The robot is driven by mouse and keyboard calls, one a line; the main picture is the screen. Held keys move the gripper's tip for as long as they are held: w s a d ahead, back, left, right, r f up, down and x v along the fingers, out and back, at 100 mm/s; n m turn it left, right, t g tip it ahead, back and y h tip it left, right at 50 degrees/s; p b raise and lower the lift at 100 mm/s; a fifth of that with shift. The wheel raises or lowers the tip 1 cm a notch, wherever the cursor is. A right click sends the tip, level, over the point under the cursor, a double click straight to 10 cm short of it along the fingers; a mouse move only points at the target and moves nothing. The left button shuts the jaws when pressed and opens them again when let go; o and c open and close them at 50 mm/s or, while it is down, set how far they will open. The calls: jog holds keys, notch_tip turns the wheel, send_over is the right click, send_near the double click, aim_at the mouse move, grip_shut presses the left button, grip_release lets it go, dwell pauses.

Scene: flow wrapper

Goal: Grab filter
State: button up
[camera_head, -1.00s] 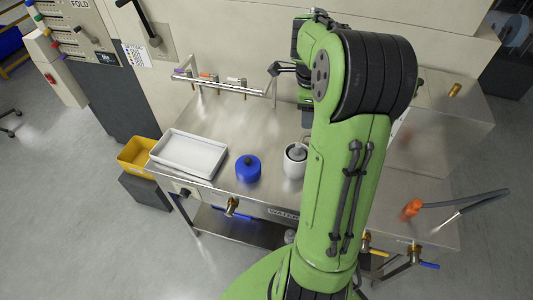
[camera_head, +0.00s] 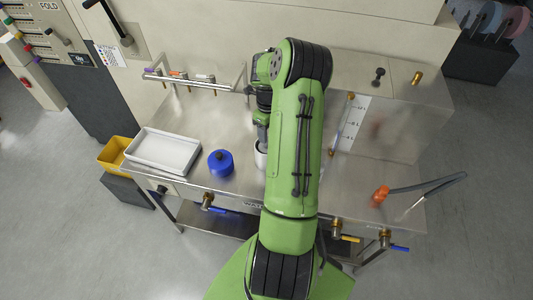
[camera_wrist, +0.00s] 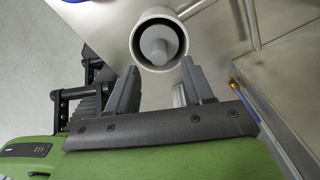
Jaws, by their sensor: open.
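The filter looks to be the grey rounded piece (camera_wrist: 158,46) standing inside a white cup (camera_wrist: 136,36) in the wrist view. In the head view only a bit of the white cup (camera_head: 259,158) shows; my arm hides the rest and the filter. My gripper (camera_wrist: 157,76) is open and empty. Its two fingers point at the cup, one to each side of the filter in the picture. I cannot tell how far the fingertips are from the cup. A blue lid with a knob (camera_head: 220,163) sits on the steel bench left of the cup.
A white tray (camera_head: 163,151) lies on the bench's left end, with a yellow bin (camera_head: 113,153) beyond it. A pipe rail with small valves (camera_head: 195,79) stands at the back. A hose with an orange end (camera_head: 380,195) lies at right. A steel tank (camera_head: 395,100) stands at back right.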

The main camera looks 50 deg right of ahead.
jog(key=f, duration=0.5)
jog(key=shift+w+f, duration=0.1)
jog(key=shift+w, duration=0.15)
grip_shut()
